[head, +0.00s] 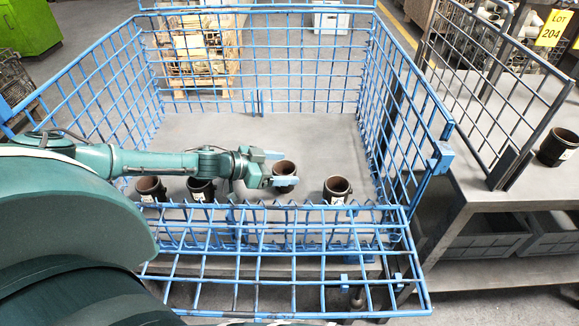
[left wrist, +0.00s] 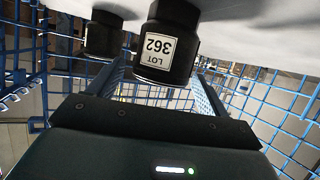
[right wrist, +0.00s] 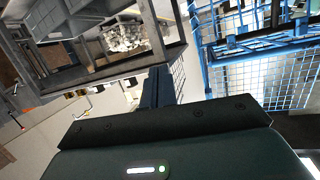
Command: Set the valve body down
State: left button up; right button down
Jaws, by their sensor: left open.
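A dark, cup-shaped valve body (head: 286,168) with a white label stands on the grey floor of the blue wire cage, in a loose row with others. My left gripper (head: 272,168) is open beside it, its fingers reaching to its left and around its near side. In the left wrist view a valve body labelled LOT 362 (left wrist: 176,62) shows upside down just beyond the spread fingers (left wrist: 165,88). Whether a finger touches it I cannot tell. My right gripper (right wrist: 157,86) shows only in its wrist view, fingers together and nothing between them.
Other valve bodies stand in the cage at left (head: 150,186), left of centre (head: 201,189) and right (head: 337,186). The cage's front panel (head: 285,265) is folded down. The cage floor behind the row is clear. Another valve body (head: 559,147) stands on a bench at right.

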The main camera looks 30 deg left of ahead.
pick_arm(q)
jog(key=v, duration=0.9)
